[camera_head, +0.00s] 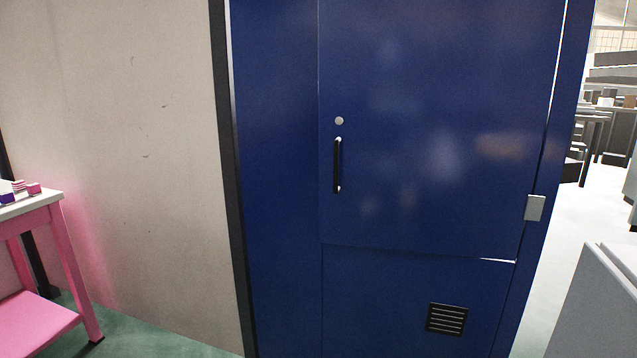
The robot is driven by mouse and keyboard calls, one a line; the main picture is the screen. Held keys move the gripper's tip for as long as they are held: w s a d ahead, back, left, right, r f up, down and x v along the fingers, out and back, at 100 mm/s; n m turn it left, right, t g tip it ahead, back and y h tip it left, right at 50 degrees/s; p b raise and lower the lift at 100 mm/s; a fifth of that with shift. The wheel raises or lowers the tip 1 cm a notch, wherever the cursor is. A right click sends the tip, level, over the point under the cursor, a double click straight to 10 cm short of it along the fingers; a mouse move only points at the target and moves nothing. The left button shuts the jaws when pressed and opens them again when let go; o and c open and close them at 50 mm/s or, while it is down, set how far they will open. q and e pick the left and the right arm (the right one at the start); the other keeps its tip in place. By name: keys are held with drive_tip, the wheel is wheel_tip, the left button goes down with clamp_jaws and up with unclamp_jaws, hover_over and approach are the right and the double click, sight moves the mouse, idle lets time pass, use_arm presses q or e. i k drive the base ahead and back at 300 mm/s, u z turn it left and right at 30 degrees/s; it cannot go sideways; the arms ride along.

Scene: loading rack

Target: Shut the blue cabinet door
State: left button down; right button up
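The blue cabinet (275,180) fills the middle of the head view. Its blue door (430,190) carries a black vertical handle (337,165) near its left edge and a round silver lock (339,121) above it. The door lies nearly flush with the front. Thin bright lines show along its right edge and at the right end of its bottom edge; I cannot tell if it is fully shut. A small grey fitting (535,207) sits at the right edge. Neither of my grippers is in view.
A pink table (70,265) with a pale top and small pink and purple items stands at the left, before a beige wall (140,150). A black vent (447,319) is in the lower blue panel. A pale grey block (595,300) fills the lower right corner. Pale floor shows behind.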

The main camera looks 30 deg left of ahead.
sight(433, 114)
drive_tip(key=u, duration=0.9)
drive_tip(key=i, duration=0.35)
drive_tip(key=z, duration=0.05)
